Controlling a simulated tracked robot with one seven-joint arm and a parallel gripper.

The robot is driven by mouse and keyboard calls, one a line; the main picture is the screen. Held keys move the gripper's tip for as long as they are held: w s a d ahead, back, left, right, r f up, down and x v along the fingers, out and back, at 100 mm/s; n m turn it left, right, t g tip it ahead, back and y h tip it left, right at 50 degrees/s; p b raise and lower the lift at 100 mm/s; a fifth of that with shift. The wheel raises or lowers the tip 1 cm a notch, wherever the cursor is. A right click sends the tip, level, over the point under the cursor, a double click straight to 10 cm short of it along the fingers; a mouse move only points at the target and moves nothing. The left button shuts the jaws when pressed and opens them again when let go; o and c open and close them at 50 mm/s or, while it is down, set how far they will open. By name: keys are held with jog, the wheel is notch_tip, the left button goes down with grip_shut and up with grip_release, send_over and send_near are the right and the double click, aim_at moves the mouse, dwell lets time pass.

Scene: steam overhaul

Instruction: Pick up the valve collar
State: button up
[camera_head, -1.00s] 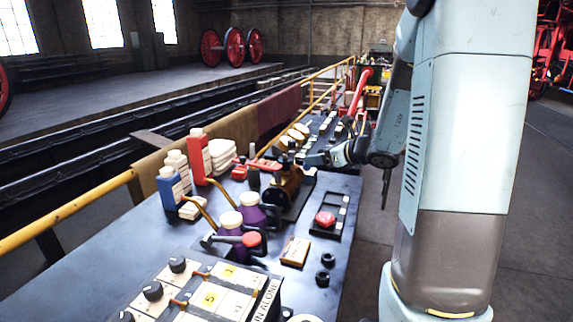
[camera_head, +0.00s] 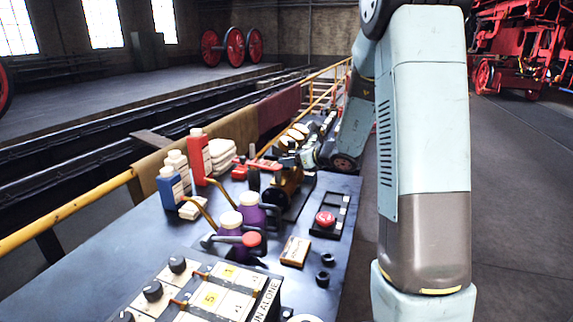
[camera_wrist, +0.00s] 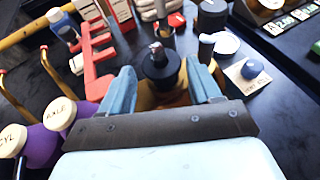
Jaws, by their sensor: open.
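A brass valve body (camera_head: 287,182) with a dark top sits on the blue-black bench (camera_head: 205,270). In the wrist view a black, stepped round part (camera_wrist: 160,66) with a narrow stem stands on the brass (camera_wrist: 180,98); it looks like the valve collar, but I cannot be sure. My gripper (camera_wrist: 163,70) is open, with its two pale blue fingers on either side of this black part, not visibly closed on it. In the head view my gripper (camera_head: 290,160) is over the brass valve. The lower parts of the valve are partly hidden by the gripper.
Purple oil cans (camera_head: 229,222), a red bottle (camera_head: 200,155) and a blue bottle (camera_head: 169,187) stand left of the valve. A red tool (camera_wrist: 95,60) lies close to the left finger. Two small black rings (camera_head: 327,259) lie at the bench's right edge.

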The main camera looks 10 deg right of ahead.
jog(key=x, duration=0.3)
jog(key=shift+r, duration=0.1)
jog(key=c, duration=1)
jog(key=shift+o, duration=0.2)
jog(key=shift+r, duration=0.1)
